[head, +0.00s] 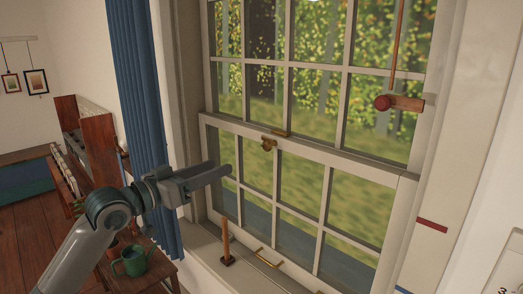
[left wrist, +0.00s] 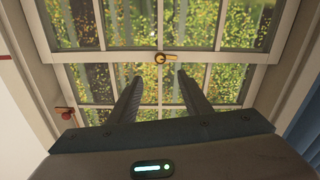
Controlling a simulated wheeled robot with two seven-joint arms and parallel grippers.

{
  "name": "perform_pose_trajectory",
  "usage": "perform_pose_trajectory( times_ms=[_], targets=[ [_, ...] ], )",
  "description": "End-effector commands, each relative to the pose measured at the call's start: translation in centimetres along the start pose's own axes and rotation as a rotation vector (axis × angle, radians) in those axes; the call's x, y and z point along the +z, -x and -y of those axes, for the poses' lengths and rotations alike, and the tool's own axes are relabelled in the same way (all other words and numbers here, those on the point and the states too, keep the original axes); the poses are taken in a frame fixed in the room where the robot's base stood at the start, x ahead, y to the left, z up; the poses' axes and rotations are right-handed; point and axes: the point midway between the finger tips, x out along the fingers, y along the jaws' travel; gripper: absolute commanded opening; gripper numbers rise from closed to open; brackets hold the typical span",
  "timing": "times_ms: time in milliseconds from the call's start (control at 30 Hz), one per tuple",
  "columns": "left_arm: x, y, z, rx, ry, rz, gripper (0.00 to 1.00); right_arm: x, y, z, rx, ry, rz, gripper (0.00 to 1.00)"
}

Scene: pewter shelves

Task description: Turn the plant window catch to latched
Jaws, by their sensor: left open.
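The window catch (head: 268,144) is a small brass piece on the rail where the upper and lower sashes meet. A second brass bit (head: 281,133) shows just behind it. The catch also shows in the left wrist view (left wrist: 166,58), beyond the fingertips and near the middle. My left gripper (head: 226,169) is in front of the lower sash, to the left of the catch and lower in the head view, apart from it. In the left wrist view its two fingers (left wrist: 158,77) are spread with nothing between them. My right gripper is not in view.
A red knob on a wooden bar (head: 382,102) is at the window's right side. A wooden-handled tool (head: 226,241) stands on the sill near a brass handle (head: 266,258). A blue curtain (head: 140,90) hangs at left, above a green mug (head: 134,261) on a stool.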

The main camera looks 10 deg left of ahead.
Motion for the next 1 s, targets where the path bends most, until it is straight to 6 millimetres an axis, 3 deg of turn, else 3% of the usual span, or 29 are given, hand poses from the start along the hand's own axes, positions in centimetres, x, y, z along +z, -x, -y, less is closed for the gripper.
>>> perform_pose_trajectory(
  times_ms=[267,1000],
  targets=[
    [-0.3,-2.6,-0.1,0.001,0.004,0.000,0.44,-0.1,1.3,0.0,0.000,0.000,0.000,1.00],
    [-0.3,-15.1,0.0,0.000,0.002,0.001,0.44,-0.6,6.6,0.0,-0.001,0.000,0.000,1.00]
  ],
)
